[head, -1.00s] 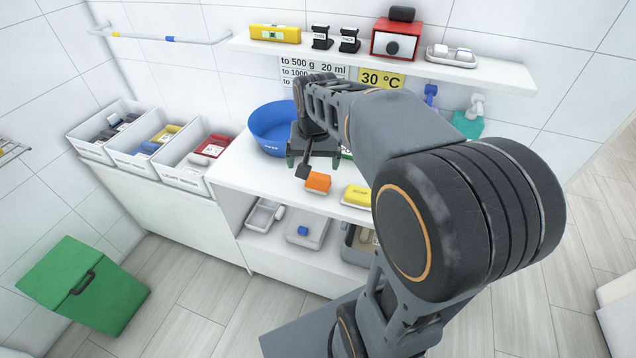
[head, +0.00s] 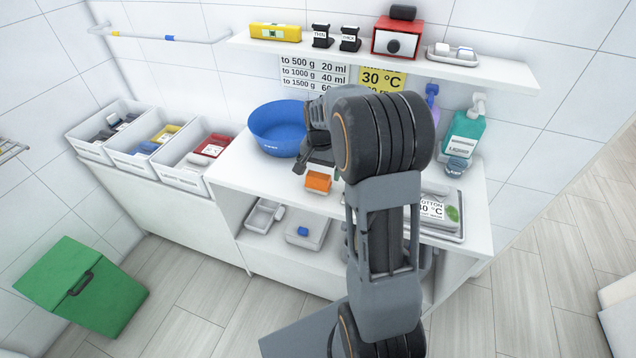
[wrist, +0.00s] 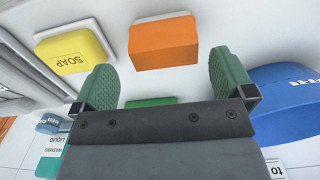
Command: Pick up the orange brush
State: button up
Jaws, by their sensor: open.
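The orange brush (head: 318,182) sits on the white counter (head: 240,178), near its front edge, in front of the blue basin. In the wrist view the orange brush (wrist: 163,43) appears as an orange block with a pale underside strip, beyond and roughly between my gripper's green fingertips. My gripper (wrist: 165,82) is open, with nothing between its fingers. It is apart from the brush. In the head view my arm hides most of the gripper, and only part of it shows just above the brush.
The blue basin (head: 278,128) stands behind the brush; in the wrist view it (wrist: 290,105) is close to one finger. A yellow soap block (wrist: 75,50) lies on the brush's other side. A teal bottle (head: 466,138) and a tray (head: 455,236) stand right. A shelf (head: 480,70) hangs above.

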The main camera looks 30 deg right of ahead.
aim_at(318, 175)
jog(key=shift+w+a+f+p, duration=0.15)
jog(key=shift+f+p, duration=0.15)
jog(key=shift+f, duration=2.45)
jog(key=c, duration=1)
jog(key=shift+o, duration=0.2)
jog(key=shift+r, duration=0.15)
jog(key=shift+r, duration=0.65)
jog(key=s+d+r+b, duration=0.1)
jog(key=s+d+r, duration=0.9)
jog(key=r, duration=0.1)
jog(key=shift+r, duration=0.25)
